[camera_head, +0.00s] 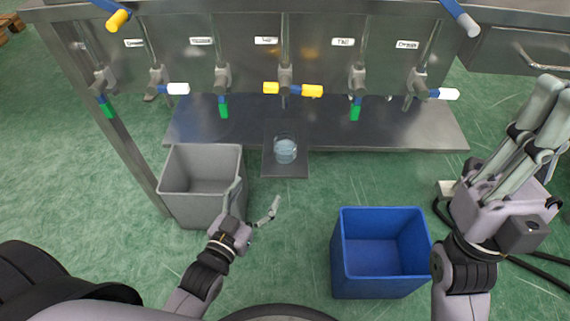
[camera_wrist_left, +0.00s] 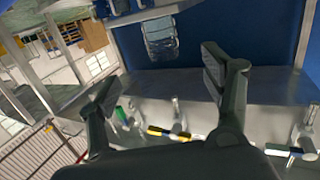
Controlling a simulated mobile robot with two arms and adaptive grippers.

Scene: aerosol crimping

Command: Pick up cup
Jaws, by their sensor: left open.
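A clear glass cup (camera_head: 286,150) with pale bluish content stands on a small dark metal plate (camera_head: 285,171) jutting from the shelf in the head view. It also shows near the top middle of the left wrist view (camera_wrist_left: 160,38), upside down there. My left gripper (camera_head: 254,202) is open and empty, below and left of the cup, and apart from it. In the left wrist view its two fingers (camera_wrist_left: 160,85) are spread wide with nothing between them. My right gripper (camera_head: 558,102) is at the far right, fingers apart and empty, far from the cup.
A grey bin (camera_head: 201,205) stands just left of my left gripper, and a blue bin (camera_head: 380,285) stands to the right. Several valve levers with coloured handles hang on the steel panel (camera_head: 318,32) above the metal shelf (camera_head: 418,135).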

